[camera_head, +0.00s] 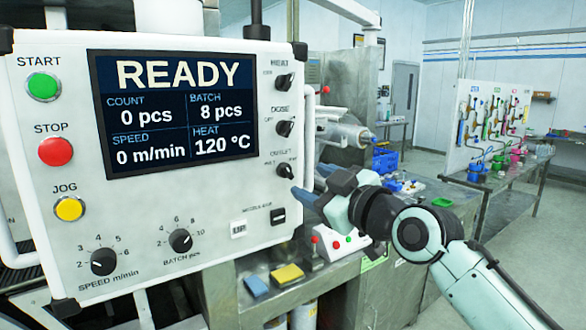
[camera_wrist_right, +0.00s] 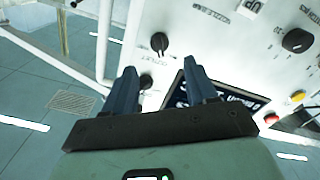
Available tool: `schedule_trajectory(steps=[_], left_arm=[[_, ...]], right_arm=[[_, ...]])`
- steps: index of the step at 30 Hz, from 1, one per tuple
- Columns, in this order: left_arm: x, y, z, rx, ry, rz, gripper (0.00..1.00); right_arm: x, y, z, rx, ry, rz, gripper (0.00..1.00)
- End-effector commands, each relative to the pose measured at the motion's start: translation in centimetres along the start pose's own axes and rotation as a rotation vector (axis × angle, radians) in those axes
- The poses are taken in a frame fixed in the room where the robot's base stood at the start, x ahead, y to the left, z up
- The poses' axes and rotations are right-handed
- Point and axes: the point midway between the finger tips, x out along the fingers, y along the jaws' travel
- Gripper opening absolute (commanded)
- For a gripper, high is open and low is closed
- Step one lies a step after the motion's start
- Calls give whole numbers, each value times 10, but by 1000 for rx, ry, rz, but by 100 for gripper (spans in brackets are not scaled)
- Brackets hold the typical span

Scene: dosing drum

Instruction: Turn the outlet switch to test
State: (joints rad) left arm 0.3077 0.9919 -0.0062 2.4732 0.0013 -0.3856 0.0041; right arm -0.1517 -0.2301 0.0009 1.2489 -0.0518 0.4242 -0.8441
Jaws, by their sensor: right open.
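The outlet switch (camera_head: 285,170) is a small black rotary knob, lowest of three along the right edge of the white control panel (camera_head: 215,225). Its position labels are too small to read, and I cannot tell its exact setting. In the right wrist view the panel appears upside down, with the outlet switch (camera_wrist_right: 160,43) just beyond my fingertips. My right gripper (camera_head: 308,186) is open and empty, in front of the panel's right edge and close to the switch. In the right wrist view its two dark fingers (camera_wrist_right: 160,70) stand apart. My left gripper is out of view.
Above the outlet switch are the dose knob (camera_head: 284,128) and heat knob (camera_head: 284,81). The display (camera_head: 175,112) reads READY. A white tube handle (camera_head: 309,135) runs beside the panel's right edge. Sponges (camera_head: 287,275) lie below.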

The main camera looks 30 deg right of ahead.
Motion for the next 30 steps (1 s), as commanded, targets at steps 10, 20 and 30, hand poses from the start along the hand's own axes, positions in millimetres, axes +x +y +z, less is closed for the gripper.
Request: schedule_trajectory(steps=[10, 20, 30], left_arm=[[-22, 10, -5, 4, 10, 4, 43], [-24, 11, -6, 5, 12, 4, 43], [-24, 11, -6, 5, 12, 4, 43]], right_arm=[[62, 1, -2, 1, 1, 0, 57], [73, 0, 0, 0, 0, 0, 57], [72, 0, 0, 0, 0, 0, 1]])
